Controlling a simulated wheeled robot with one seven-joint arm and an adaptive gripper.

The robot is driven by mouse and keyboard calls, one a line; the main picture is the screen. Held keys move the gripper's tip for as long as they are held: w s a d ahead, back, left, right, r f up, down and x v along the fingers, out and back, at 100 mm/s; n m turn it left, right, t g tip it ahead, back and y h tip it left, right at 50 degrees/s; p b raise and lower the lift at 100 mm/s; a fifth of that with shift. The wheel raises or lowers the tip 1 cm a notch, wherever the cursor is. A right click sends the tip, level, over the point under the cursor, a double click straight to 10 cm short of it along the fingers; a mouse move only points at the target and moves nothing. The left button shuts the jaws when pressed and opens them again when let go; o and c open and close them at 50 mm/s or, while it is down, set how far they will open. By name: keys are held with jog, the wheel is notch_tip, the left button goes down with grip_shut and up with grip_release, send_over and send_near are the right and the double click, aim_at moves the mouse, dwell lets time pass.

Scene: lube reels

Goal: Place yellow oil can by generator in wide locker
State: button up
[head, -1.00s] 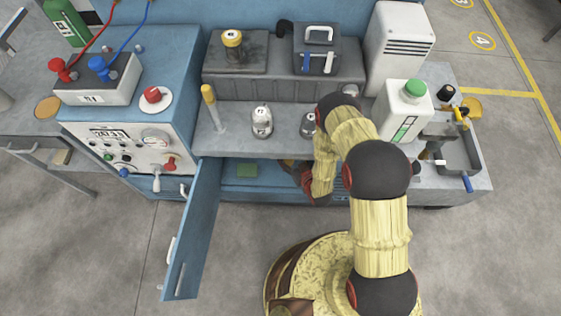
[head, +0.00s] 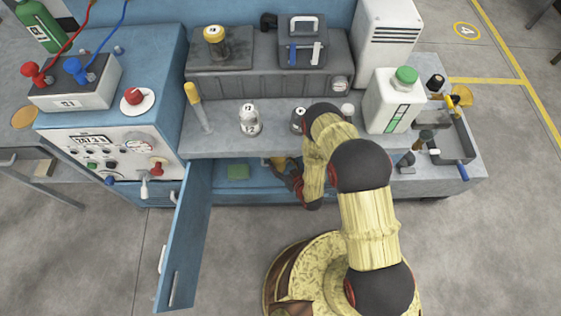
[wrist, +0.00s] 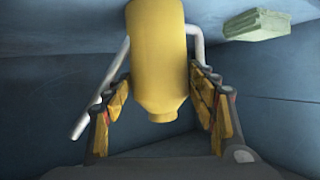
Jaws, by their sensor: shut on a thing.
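The yellow oil can (wrist: 158,50) is between the fingers of my gripper (wrist: 161,92) in the wrist view, with a pale grey bar-like part showing on each side. My gripper is shut on it. In the head view, a small part of the yellow can (head: 273,161) shows by my gripper (head: 283,172) at the opening of the blue wide locker (head: 222,186), under the bench top. The locker door (head: 183,240) stands open. The wrist view shows blue locker walls (wrist: 45,90) around the can. I cannot tell whether the can touches the floor.
The bench edge (head: 230,150) overhangs the opening. White-and-grey cans (head: 250,122) and a white jug (head: 393,103) stand on the bench.

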jog(key=o, duration=1.7)
jog(key=shift+o, duration=0.2)
jog(key=shift+s+d+r, duration=0.15)
jog(key=shift+s+r, duration=0.1)
jog(key=p+v, duration=0.4)
jog(key=v, duration=0.7)
jog(key=shift+s, duration=0.15)
jog(key=shift+d, duration=0.1)
